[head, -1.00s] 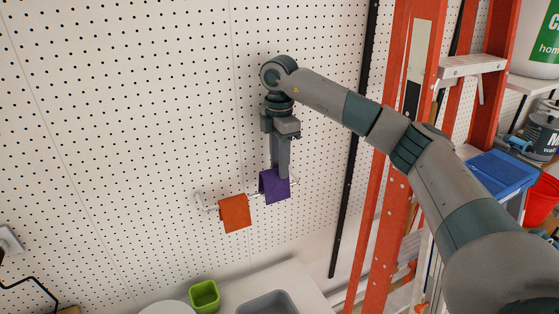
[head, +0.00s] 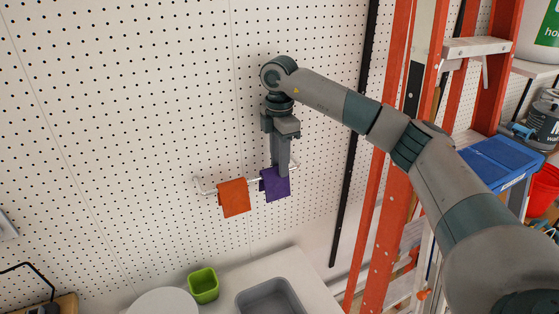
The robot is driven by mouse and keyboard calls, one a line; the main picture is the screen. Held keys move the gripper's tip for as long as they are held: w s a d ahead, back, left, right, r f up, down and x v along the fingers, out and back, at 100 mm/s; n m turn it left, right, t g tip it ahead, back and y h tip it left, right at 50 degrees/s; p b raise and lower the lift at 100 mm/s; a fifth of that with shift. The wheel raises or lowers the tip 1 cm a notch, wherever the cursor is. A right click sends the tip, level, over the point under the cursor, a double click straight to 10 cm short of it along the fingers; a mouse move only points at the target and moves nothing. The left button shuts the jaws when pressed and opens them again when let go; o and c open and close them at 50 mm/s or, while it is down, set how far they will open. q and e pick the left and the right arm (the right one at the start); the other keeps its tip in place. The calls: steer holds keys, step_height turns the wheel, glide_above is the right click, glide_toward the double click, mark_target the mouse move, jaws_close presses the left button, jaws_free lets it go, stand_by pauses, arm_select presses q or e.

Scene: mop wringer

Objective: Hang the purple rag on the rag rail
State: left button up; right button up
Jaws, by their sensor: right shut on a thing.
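The purple rag (head: 275,187) is at the right part of the white rag rail (head: 204,191) on the pegboard wall. An orange rag (head: 234,198) hangs over the rail to its left, with a short gap between them. My right gripper (head: 280,172) points down and is shut on the top of the purple rag. The gripper's fingers hide part of the rag's upper edge and of the rail, so I cannot tell how fully the rag lies over the rail. My left gripper is not in view.
Below stands a counter with a grey sink (head: 270,297), a green cup (head: 203,285) and a white round thing (head: 163,302). The pegboard (head: 130,110) left of my arm is clear.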

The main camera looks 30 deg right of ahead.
steer(key=o, duration=1)
steer(key=shift+o, duration=0.2)
steer(key=shift+r, duration=0.15)
steer(key=shift+r+b, duration=0.5)
steer(key=shift+r, duration=0.1)
step_height(320, 180, up, 4)
steer(key=shift+f+b, duration=0.1)
steer(key=shift+b, duration=0.8)
step_height(320, 180, up, 12)
steer(key=b, duration=0.1)
steer(key=shift+s, duration=0.1)
